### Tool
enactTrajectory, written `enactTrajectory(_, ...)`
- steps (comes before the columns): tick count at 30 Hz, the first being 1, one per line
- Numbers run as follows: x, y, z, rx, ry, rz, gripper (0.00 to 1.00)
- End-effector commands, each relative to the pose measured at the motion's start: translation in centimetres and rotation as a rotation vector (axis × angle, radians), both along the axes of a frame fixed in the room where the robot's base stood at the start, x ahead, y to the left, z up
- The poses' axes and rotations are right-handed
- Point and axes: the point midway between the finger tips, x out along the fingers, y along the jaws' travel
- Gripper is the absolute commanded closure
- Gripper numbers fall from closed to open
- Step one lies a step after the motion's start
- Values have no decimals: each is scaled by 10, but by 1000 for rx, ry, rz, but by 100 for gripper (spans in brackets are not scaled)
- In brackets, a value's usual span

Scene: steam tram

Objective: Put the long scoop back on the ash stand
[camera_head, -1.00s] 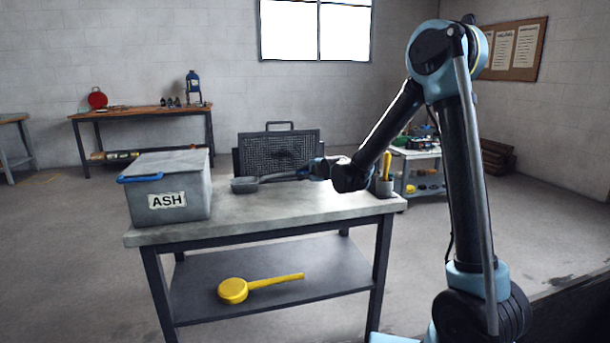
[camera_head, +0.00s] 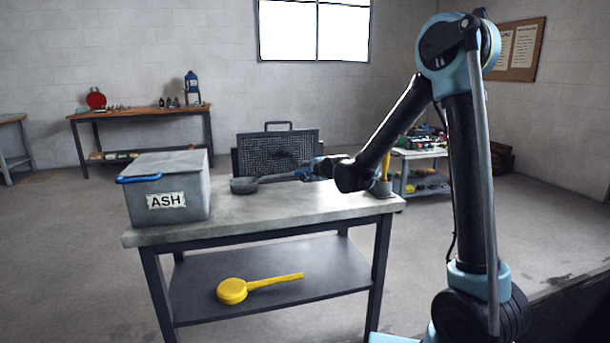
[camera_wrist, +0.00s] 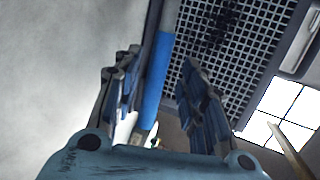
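The long scoop (camera_head: 243,186) has a dark grey bowl at the back of the ash stand's grey top (camera_head: 270,208). Its handle runs right toward my gripper (camera_head: 321,168). In the wrist view, the blue grip of the scoop's handle (camera_wrist: 154,85) passes between the fingers of my gripper (camera_wrist: 160,68), closer to the left finger. A clear gap shows to the right finger, so the gripper looks open around the handle. Whether the scoop rests fully on the top is hard to tell.
A grey ASH box (camera_head: 168,189) with a blue handle stands at the left of the top. A holder (camera_head: 381,188) with a yellow tool stands at the right end. A yellow scoop (camera_head: 233,291) lies on the lower shelf. A dark mesh panel (camera_head: 277,147) stands behind.

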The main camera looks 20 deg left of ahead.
Motion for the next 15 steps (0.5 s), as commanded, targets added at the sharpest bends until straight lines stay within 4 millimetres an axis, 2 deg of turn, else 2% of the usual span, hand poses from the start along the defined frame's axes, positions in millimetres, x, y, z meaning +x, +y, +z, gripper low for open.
enactTrajectory(15,-50,-43,25,0,0,2,61)
